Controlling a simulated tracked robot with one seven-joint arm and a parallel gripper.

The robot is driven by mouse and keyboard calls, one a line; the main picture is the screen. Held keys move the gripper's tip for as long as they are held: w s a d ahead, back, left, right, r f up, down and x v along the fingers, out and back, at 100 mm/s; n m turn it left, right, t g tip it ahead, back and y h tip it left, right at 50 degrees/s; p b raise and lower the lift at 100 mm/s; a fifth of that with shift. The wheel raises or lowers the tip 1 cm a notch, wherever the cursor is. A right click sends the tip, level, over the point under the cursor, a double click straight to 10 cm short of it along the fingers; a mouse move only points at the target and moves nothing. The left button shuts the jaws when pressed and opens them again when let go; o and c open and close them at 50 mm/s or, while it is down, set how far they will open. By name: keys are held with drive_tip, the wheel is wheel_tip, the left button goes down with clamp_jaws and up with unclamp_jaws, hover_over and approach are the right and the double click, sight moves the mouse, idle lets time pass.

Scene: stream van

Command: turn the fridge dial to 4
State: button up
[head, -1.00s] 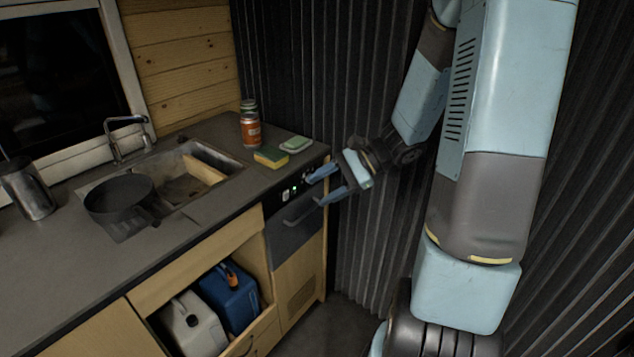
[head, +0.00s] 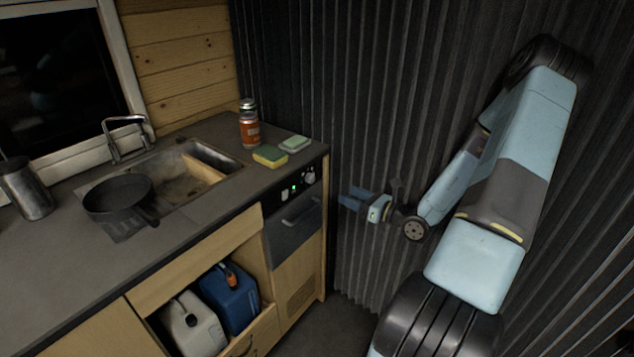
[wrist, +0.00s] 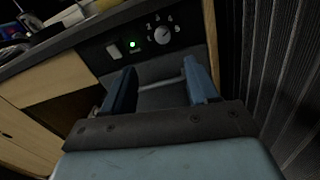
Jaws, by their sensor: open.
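The fridge (head: 293,222) is built into the right end of the counter, with a dark front and a handle. Its pale round dial (head: 310,177) is at the right of the control panel; it also shows in the wrist view (wrist: 162,36), ringed by small marks. I cannot tell which mark it points to. My gripper (head: 343,196) is open and empty, to the right of the fridge front, apart from it. In the wrist view my gripper's fingers (wrist: 160,72) stand below the dial, one on each side of the handle in the picture, with nothing between them.
A green light (wrist: 132,44) and a pale switch (wrist: 113,50) sit left of the dial. A dark corrugated wall (head: 380,90) is behind my arm.

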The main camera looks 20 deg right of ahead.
sight(313, 179)
drive_tip(key=x, duration=1.3)
drive_tip(key=shift+w+f, duration=0.15)
drive_tip(key=shift+w, duration=0.3)
drive_tip(key=c, duration=1)
drive_tip(key=shift+c, duration=0.2)
